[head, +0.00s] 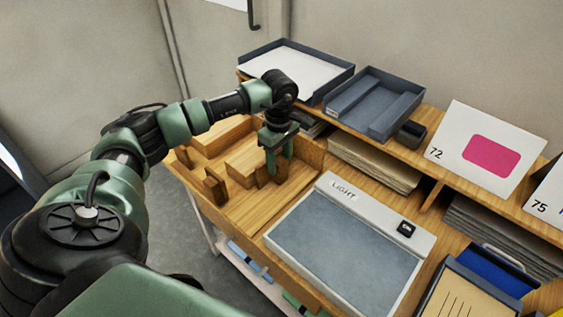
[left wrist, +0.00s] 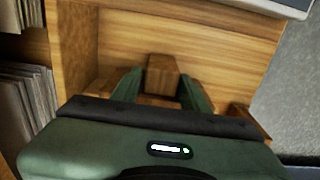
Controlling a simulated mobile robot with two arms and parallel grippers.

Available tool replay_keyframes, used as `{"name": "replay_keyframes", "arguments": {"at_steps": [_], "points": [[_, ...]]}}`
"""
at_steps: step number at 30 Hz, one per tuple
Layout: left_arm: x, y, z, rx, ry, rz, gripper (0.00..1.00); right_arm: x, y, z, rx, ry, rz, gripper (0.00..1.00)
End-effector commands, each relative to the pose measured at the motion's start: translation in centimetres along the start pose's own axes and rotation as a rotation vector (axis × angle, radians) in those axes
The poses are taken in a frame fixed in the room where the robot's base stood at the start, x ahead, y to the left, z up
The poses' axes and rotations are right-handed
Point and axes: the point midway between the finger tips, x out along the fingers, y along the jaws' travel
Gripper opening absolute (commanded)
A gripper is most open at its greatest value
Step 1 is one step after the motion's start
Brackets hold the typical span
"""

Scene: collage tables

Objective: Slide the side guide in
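A wooden jig (head: 262,208) with upright wooden blocks stands at the left end of the table. My left gripper (head: 279,158) points down into it from above. In the left wrist view its green fingers (left wrist: 160,90) stand apart, one on each side of a wooden block (left wrist: 161,74), which appears to be the side guide's grip. Small gaps seem to show between block and fingers, though contact low down is hidden by the gripper body. Another wooden block (head: 215,186) stands at the jig's near left edge. My right gripper is not in view.
A light box (head: 350,245) lies right of the jig. Behind are a shelf with paper stacks (head: 375,163), a paper tray (head: 300,68), a grey divided tray (head: 375,103) and a card marked 72 (head: 487,150). A blue bin (head: 490,272) is at right.

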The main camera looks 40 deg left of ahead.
Motion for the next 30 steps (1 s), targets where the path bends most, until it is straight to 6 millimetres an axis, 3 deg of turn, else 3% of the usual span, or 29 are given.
{"name": "replay_keyframes", "arguments": {"at_steps": [11,22,30], "points": [[-0.4,0.0,-0.1,-0.002,0.003,-0.001,0.58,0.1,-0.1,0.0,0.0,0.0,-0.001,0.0],[-6.3,0.2,0.0,-0.002,0.003,0.006,0.58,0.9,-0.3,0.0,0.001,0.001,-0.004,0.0],[-7.9,0.1,0.1,-0.001,0.002,0.001,0.58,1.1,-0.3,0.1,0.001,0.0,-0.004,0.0]]}}
